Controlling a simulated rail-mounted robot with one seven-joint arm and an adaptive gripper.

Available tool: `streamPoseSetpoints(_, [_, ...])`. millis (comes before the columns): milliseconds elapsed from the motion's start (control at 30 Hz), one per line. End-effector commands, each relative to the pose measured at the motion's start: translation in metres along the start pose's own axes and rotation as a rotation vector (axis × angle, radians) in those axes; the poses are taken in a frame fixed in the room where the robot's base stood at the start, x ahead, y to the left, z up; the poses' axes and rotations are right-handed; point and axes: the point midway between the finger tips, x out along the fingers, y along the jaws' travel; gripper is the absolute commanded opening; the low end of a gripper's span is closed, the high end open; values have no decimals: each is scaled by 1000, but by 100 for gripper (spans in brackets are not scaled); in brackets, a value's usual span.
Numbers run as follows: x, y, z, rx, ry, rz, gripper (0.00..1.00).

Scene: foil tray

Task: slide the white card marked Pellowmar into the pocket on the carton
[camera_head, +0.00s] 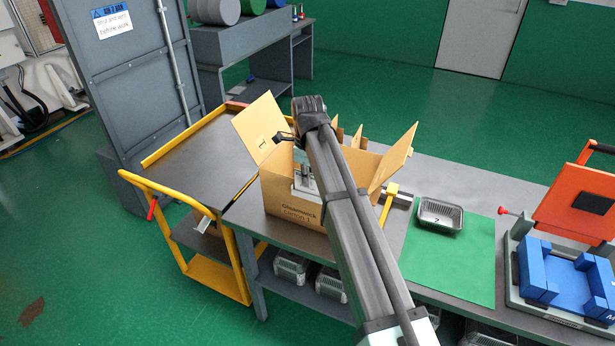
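The brown carton (292,222) stands open on the grey bench, its flaps spread. Dark print on its front reads something like "Glimmerock carton 1". A pale grey-white piece (304,181) shows at the carton's front upper edge, partly behind my arm. I cannot tell whether it is the pocket, the card or part of my gripper. No card with the legible name Pellowmar shows. My arm crosses in front of the carton. A small dark part (285,137) beside its far end may belong to my gripper. The fingers cannot be made out, so their opening and any hold are unclear.
A yellow-framed cart (190,150) stands left of the carton. An orange and blue press (560,270) is at right. Several foil trays (291,267) sit on the shelf below.

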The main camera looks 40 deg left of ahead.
Motion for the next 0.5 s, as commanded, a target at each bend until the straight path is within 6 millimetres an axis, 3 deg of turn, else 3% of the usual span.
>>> streamPoseSetpoints(33, [12,3,-3,1,9,10,0])
streamPoseSetpoints(267, [15,4,-4,1,11,12,0])
streamPoseSetpoints(367, [15,4,-4,1,12,13,34])
streamPoseSetpoints(500, [14,3,-4,2,12,12,35])
